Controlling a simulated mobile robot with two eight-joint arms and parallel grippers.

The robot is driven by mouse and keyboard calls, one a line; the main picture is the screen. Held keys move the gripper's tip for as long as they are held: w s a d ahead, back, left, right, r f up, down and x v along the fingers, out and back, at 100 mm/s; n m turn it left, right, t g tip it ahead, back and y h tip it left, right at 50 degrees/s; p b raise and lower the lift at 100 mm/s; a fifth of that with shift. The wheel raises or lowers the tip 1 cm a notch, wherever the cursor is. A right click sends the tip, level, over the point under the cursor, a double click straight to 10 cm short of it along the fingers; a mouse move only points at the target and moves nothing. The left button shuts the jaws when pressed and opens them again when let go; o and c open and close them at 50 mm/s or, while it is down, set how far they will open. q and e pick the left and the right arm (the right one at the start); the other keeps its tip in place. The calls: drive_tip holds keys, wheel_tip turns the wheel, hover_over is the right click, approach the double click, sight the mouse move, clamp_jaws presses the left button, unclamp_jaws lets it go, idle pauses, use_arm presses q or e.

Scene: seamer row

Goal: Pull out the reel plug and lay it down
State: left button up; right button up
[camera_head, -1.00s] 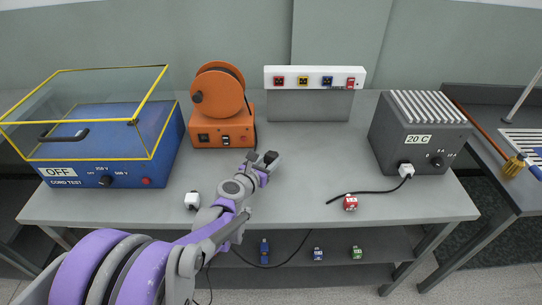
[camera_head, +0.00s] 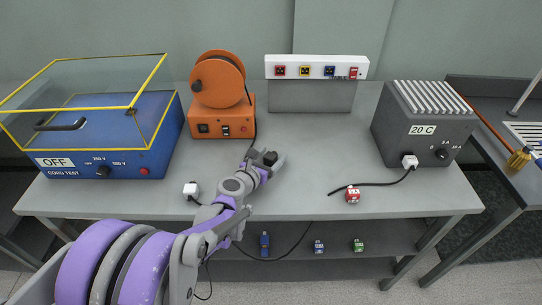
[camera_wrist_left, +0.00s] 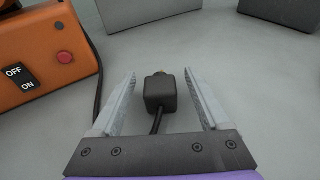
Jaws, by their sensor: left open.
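A black plug (camera_wrist_left: 160,92) with a brass-coloured tip lies on the grey bench top, its tip pointing away from me. Its black cord runs back under my left gripper in the left wrist view. My left gripper (camera_wrist_left: 160,100) is open, with one finger on each side of the plug and a gap on both sides. In the head view the gripper (camera_head: 264,162) is low over the middle of the bench, with the dark plug (camera_head: 269,157) at its fingertips. The orange cable reel (camera_head: 218,80) stands behind it to the left, with a black cord down its right side. My right gripper is out of view.
A white socket strip (camera_head: 317,68) is at the back. A blue cord tester (camera_head: 100,135) stands left and a grey heater-like box (camera_head: 423,120) right. A white plug (camera_head: 191,189) and a red block (camera_head: 352,194) lie near the front edge. The bench between is clear.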

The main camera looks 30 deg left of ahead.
use_arm(q)
drive_tip(key=p+v, duration=0.1)
drive_tip(key=v, duration=0.9)
drive_tip(key=shift+s+r+p, duration=0.1)
drive_tip(key=shift+s+p, duration=0.05)
drive_tip(key=shift+p, duration=0.15)
drive_tip(key=shift+s, duration=0.25)
